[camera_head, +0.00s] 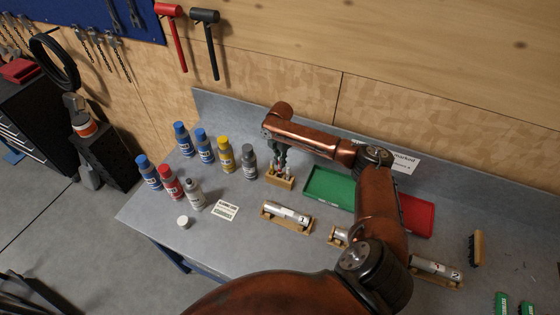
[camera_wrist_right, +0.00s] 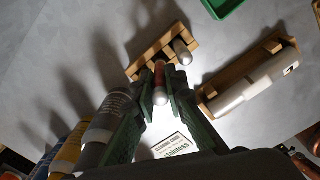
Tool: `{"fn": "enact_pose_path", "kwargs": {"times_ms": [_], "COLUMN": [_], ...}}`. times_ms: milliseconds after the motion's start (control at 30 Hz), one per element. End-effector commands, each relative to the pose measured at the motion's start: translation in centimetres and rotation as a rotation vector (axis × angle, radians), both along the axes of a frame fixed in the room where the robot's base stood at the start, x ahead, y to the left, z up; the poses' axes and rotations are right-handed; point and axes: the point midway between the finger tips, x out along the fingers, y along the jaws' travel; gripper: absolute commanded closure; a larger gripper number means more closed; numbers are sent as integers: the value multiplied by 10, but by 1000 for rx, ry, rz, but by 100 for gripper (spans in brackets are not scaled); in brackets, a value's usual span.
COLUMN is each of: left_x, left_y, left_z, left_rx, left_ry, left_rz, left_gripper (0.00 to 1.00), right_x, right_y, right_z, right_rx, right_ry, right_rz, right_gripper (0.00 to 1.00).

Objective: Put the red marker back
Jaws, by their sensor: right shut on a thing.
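The red marker (camera_wrist_right: 159,74) shows in the right wrist view as a slim stick with a red band and a pale end. My right gripper (camera_wrist_right: 160,92) is shut on it; the gripper also shows in the head view (camera_head: 280,162), pointing down over the small wooden marker holder (camera_head: 280,181). In the wrist view the marker's far end overlaps the holder (camera_wrist_right: 143,68); I cannot tell whether it is in a slot or just above it. Another pale-ended marker (camera_wrist_right: 182,48) stands in the holder beside it. My left gripper is not in view.
Several spray cans stand to the left, including a yellow one (camera_head: 225,155) and a grey one (camera_head: 249,161). A green tray (camera_head: 328,187) and a red tray (camera_head: 416,214) lie to the right. A silver cylinder (camera_head: 287,212) rests on a wooden cradle in front. A label card (camera_head: 225,210) lies flat.

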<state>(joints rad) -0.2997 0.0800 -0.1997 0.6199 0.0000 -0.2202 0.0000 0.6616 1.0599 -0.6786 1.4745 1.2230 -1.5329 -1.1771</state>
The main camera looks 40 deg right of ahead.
Motion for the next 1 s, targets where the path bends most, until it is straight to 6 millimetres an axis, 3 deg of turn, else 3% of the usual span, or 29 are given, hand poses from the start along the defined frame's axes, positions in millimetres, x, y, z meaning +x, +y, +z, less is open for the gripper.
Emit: {"fn": "enact_pose_path", "kwargs": {"times_ms": [1000], "left_x": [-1], "left_y": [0], "left_z": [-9], "left_rx": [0], "left_ry": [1], "left_rz": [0], "left_gripper": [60], "right_x": [0], "right_y": [0], "right_z": [-37], "right_rx": [0], "right_ry": [0], "right_rz": [1], "right_gripper": [100]}}
